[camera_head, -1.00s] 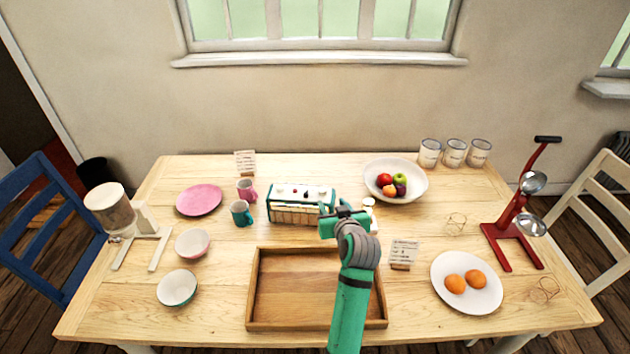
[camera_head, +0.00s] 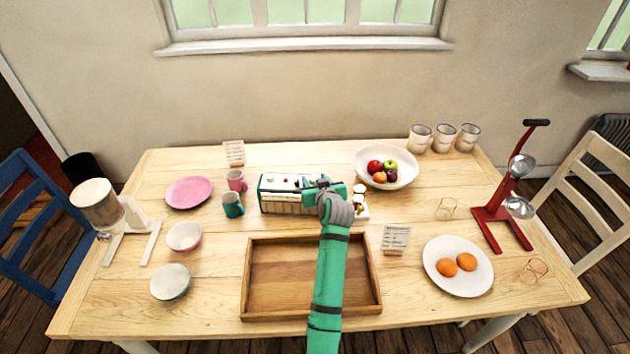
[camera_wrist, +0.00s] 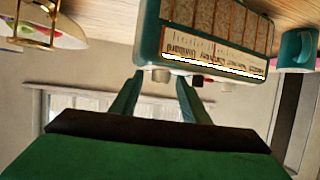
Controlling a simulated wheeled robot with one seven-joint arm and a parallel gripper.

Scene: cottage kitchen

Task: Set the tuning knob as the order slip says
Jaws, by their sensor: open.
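A teal and cream radio (camera_head: 282,208) stands at the back middle of the table, with several small knobs on its top. In the wrist view the radio (camera_wrist: 215,35) appears upside down, with a printed dial strip and knobs along its edge. A pale knob (camera_wrist: 160,76) shows between my fingertips; contact cannot be told. My gripper (camera_head: 318,184) is open at the radio's top right; its fingers also show in the wrist view (camera_wrist: 158,84). Two written cards stand on the table, one at right (camera_head: 396,238) and one at back left (camera_head: 233,153); their writing is unreadable.
A wooden tray (camera_head: 250,306) lies in front of the radio. A teal mug (camera_head: 232,205) and pink mug (camera_head: 237,180) stand left of it. A fruit bowl (camera_head: 405,178) is behind right, and a plate with oranges (camera_head: 455,286) is front right.

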